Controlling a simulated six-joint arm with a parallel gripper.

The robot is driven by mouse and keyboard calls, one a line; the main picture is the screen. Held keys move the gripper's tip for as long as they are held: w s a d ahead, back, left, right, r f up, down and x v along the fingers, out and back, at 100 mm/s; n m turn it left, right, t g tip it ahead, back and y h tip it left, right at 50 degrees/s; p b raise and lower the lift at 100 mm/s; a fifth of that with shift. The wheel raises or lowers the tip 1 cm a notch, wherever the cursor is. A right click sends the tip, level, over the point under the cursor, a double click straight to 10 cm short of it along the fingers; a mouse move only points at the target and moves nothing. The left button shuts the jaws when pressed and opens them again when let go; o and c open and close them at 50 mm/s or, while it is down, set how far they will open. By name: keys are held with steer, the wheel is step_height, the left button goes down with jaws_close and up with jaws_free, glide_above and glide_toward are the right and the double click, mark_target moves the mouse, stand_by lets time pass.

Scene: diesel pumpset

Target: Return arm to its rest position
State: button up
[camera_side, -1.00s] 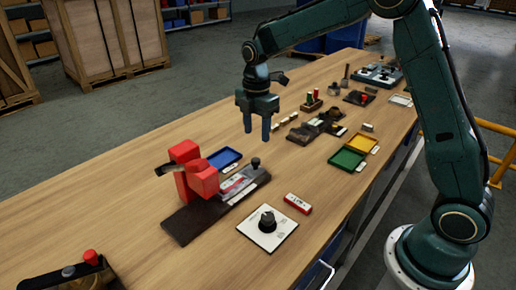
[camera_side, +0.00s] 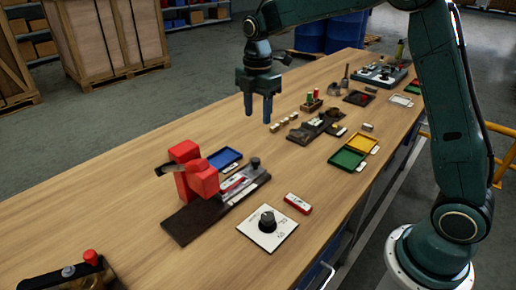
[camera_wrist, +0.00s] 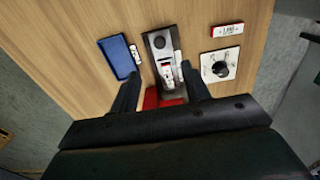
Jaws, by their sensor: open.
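My gripper (camera_side: 258,106) is open and empty, hanging fingers-down above the wooden bench (camera_side: 110,185) in the side view. It is behind and above the red fixture (camera_side: 200,180) and the blue tray (camera_side: 224,159), clear of both. In the wrist view my gripper (camera_wrist: 160,90) has its two dark fingers spread, with nothing held between them. Below it lie the blue tray (camera_wrist: 118,57), the dark fixture base (camera_wrist: 163,40) with its red part partly hidden by the gripper, and the dial plate (camera_wrist: 220,66).
A white dial plate (camera_side: 268,226) and a red labelled block (camera_side: 298,203) lie near the front edge. Green (camera_side: 347,159) and yellow (camera_side: 361,143) trays, dark fixtures and small parts fill the right half. The bench's left part is mostly clear.

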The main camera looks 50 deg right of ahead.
steer(key=s+r+m+t, duration=0.2)
steer(key=s+r+m, duration=0.2)
steer(key=s+r, duration=0.25)
steer(key=s+a+m+t, duration=0.1)
steer(key=s+m+t, duration=0.2)
steer(key=s+m, duration=1)
steer(key=s, duration=1)
steer(key=shift+s+a+m+t, duration=0.2)
steer(key=shift+a+m+t, duration=0.1)
steer(key=shift+m, duration=0.1)
